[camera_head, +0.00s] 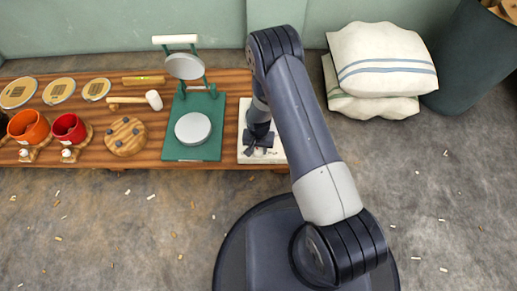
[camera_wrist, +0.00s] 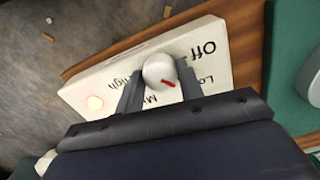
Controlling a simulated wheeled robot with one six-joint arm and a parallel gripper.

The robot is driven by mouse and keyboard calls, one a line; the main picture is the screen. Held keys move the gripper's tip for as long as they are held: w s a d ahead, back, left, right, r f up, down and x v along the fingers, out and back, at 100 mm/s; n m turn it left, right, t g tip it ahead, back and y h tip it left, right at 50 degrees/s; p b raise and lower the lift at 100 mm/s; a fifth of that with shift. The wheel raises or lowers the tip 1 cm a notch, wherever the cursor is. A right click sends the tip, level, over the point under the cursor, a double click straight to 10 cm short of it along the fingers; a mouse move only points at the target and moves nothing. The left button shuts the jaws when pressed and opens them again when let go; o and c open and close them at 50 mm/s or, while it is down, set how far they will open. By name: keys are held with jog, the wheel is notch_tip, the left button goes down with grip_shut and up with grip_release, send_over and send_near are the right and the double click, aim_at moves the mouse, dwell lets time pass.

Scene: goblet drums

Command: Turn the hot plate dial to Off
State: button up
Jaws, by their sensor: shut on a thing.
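The hot plate (camera_head: 246,110) is a white slab at the right end of the wooden bench, mostly under my arm. In the wrist view its front panel (camera_wrist: 222,66) carries the words Off and High, plus partly hidden labels between them. The dial (camera_wrist: 158,67) is a round white knob with a red pointer mark. The mark faces down-right in the picture, towards the gap between the "Lo" and "M" labels, away from Off. My gripper (camera_wrist: 160,82) is shut on the dial, one finger on each side. My gripper (camera_head: 260,142) hides the dial in the head view.
A green press (camera_head: 214,146) with round plates stands just left of the hot plate. Further left on the bench (camera_head: 150,148) are a mallet (camera_head: 152,100), a wooden disc (camera_head: 126,136) and red and orange cups. White sacks (camera_head: 382,62) lie at the right. The floor in front is open.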

aim_at(258, 150)
jog(key=n+b, duration=0.1)
jog(key=n, duration=0.4)
jog(key=shift+f+b, duration=0.1)
jog(key=shift+b, duration=0.25)
jog(key=n+b, duration=0.1)
jog(key=n, duration=0.4)
dwell(0.4)
jog(key=o, duration=1)
notch_tip(258, 150, up, 11)
jog(key=p, duration=0.4)
jog(key=shift+f, duration=0.15)
notch_tip(258, 150, down, 10)
jog(key=b, duration=0.4)
jog(key=shift+f, duration=0.25)
